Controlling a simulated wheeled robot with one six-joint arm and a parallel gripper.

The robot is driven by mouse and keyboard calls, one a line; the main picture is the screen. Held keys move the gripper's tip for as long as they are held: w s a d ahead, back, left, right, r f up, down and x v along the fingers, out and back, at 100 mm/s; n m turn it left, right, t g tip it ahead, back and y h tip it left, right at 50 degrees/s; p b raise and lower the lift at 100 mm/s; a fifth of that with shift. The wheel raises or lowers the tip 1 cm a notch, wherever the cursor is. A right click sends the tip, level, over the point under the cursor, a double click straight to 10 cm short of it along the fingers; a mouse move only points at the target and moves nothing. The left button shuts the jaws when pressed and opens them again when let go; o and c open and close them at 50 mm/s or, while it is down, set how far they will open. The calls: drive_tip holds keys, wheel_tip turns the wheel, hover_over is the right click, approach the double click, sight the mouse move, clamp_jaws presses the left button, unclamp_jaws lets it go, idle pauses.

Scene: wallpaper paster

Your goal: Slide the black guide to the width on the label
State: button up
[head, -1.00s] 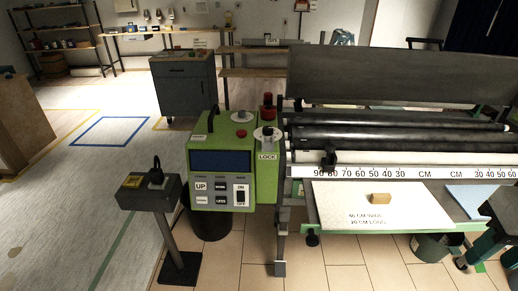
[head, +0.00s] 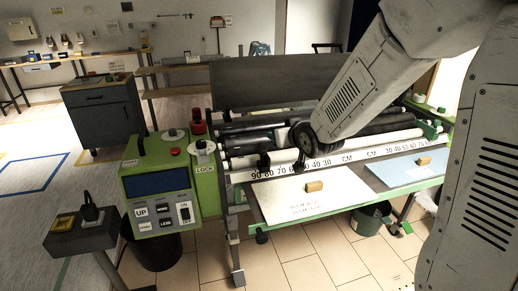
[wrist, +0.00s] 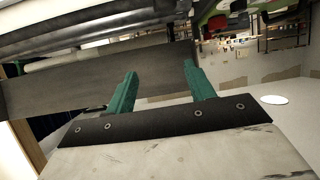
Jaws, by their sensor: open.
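The black guide (head: 263,165) stands on the white scale rail (head: 345,157) in the head view, near the 80 and 70 marks at its left end. The label (head: 312,209) is small print on a white sheet and is hard to read now; in the earlier head frame it reads 40 cm wide, 20 cm long. My arm reaches in from the upper right over the rollers, its end near the 40 and 30 marks, right of the guide. My gripper (wrist: 157,80) shows two green fingers spread apart with nothing between them in the wrist view. I cannot make out the guide there.
The green control box (head: 160,190) stands left of the rail. A wooden block (head: 315,186) lies on the white sheet, another (head: 424,161) on the blue sheet (head: 395,173). Dark rollers (head: 370,132) lie behind the rail. A dark bucket (head: 372,219) stands below.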

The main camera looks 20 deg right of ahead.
drive_tip(key=w+a+f+t+y, duration=0.2)
drive_tip(key=w+f+t, duration=0.1)
drive_tip(key=w, duration=0.2)
drive_tip(key=t, duration=0.1)
approach(260, 148)
drive_tip(key=shift+n, duration=0.4)
drive_tip(key=w, duration=0.4)
drive_tip(key=shift+f, duration=0.4)
drive_tip(key=w, duration=0.2)
drive_tip(key=w+a, duration=0.1)
drive_tip(key=w, duration=0.4)
drive_tip(key=shift+w+a+f, duration=0.15)
drive_tip(key=shift+a+f, duration=0.05)
drive_tip(key=shift+f, duration=0.1)
clamp_jaws()
drive_tip(key=shift+d, duration=0.1)
